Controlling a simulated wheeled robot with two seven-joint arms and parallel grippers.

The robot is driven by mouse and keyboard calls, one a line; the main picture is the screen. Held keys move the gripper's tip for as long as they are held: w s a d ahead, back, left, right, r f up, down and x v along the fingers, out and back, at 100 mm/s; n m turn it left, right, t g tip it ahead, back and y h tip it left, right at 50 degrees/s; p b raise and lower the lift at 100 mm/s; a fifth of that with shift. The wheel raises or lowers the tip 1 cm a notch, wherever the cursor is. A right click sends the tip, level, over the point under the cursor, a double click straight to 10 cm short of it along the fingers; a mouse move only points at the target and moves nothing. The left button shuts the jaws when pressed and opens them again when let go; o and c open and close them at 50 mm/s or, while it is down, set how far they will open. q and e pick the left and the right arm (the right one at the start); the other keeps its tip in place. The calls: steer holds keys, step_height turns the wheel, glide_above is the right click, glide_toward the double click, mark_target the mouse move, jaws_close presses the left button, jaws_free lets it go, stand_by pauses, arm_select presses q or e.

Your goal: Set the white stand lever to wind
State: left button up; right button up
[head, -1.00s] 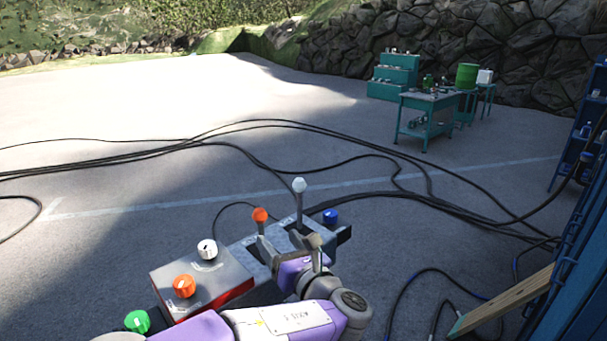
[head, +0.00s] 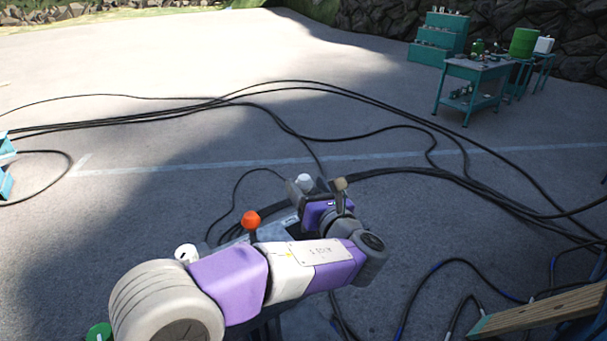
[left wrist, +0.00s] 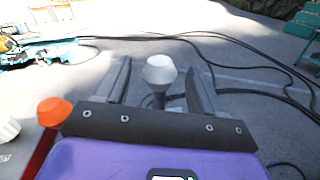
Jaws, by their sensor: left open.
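The white stand lever's knob (head: 304,181) shows just beyond my left gripper in the head view; its shaft is mostly hidden there. In the left wrist view the white knob (left wrist: 159,70) sits between the two fingers of my left gripper (left wrist: 160,80). The fingers are open, with a gap on each side of the knob. In the head view my left gripper (head: 308,190) is partly hidden by its own wrist. The lever's position marks cannot be read. My right gripper is not in view.
An orange-knobbed lever (head: 251,220) stands just left of my left gripper. A white dial (head: 186,253) and a green button (head: 99,334) are partly behind my arm. Black cables (head: 300,88) cross the ground. A green workbench (head: 476,72) stands far back right.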

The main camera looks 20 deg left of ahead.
mark_target(301, 178)
arm_select(q)
steer(key=x, duration=0.4)
steer(key=shift+w+a, duration=0.1)
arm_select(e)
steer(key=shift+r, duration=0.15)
